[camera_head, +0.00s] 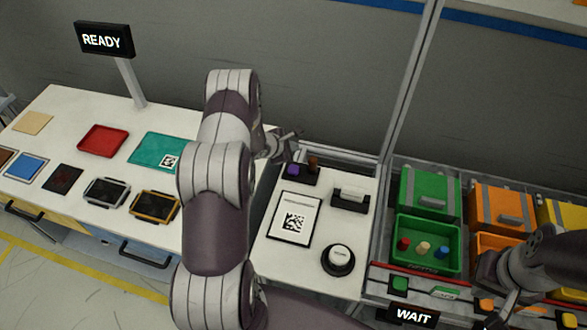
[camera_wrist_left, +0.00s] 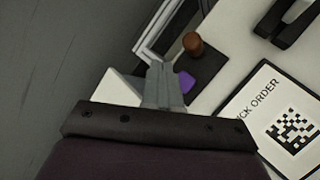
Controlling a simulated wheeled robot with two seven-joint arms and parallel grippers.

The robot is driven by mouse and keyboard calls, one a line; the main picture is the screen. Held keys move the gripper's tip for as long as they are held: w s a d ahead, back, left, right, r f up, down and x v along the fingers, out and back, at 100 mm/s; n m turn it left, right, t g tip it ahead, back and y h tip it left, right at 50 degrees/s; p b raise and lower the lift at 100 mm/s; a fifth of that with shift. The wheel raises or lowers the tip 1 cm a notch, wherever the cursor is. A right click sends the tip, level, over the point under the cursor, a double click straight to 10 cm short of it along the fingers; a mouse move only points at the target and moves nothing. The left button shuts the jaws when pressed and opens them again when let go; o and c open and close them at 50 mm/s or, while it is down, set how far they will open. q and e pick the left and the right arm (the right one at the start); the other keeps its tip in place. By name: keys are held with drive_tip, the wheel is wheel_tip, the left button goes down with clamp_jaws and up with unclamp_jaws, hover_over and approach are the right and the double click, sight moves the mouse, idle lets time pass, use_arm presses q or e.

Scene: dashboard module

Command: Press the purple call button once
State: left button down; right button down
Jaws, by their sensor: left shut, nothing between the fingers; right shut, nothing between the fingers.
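The purple call button (camera_head: 293,170) sits on a small dark base at the back of the white panel, left of a brown knob (camera_head: 312,162). In the left wrist view the purple button (camera_wrist_left: 187,82) lies just right of my fingers, partly hidden by them, with the brown knob (camera_wrist_left: 192,43) farther up. My left gripper (camera_head: 296,134) is shut and empty, close behind and above the button; its shut fingers also show in the left wrist view (camera_wrist_left: 160,68). I cannot tell whether they touch anything. My right gripper (camera_head: 490,272) is shut, low at the right by the bins.
A white card with a code (camera_head: 294,219), a round white-topped knob (camera_head: 339,258) and a black-and-white device (camera_head: 350,197) share the panel. A metal post (camera_head: 405,90) rises behind. Green bins (camera_head: 427,240) stand right. Signs read READY (camera_head: 104,40) and WAIT (camera_head: 413,315).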

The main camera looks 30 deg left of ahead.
use_arm(q)
drive_tip(key=b, duration=0.3)
hover_over(292, 171)
wheel_tip(292, 171, down, 7)
drive_tip(key=shift+r, duration=0.15)
drive_tip(key=shift+f+b, duration=0.45)
drive_tip(key=shift+b, duration=0.3)
idle(1.1)
drive_tip(key=shift+f+b, duration=0.4)
drive_tip(key=shift+b, duration=0.3)
drive_tip(key=shift+f+b, duration=0.5)
drive_tip(key=shift+b, duration=0.2)
idle(0.4)
drive_tip(key=shift+r, duration=0.1)
idle(0.3)
drive_tip(key=shift+r+p, duration=0.35)
drive_tip(key=shift+r, duration=0.5)
drive_tip(key=shift+r, duration=0.1)
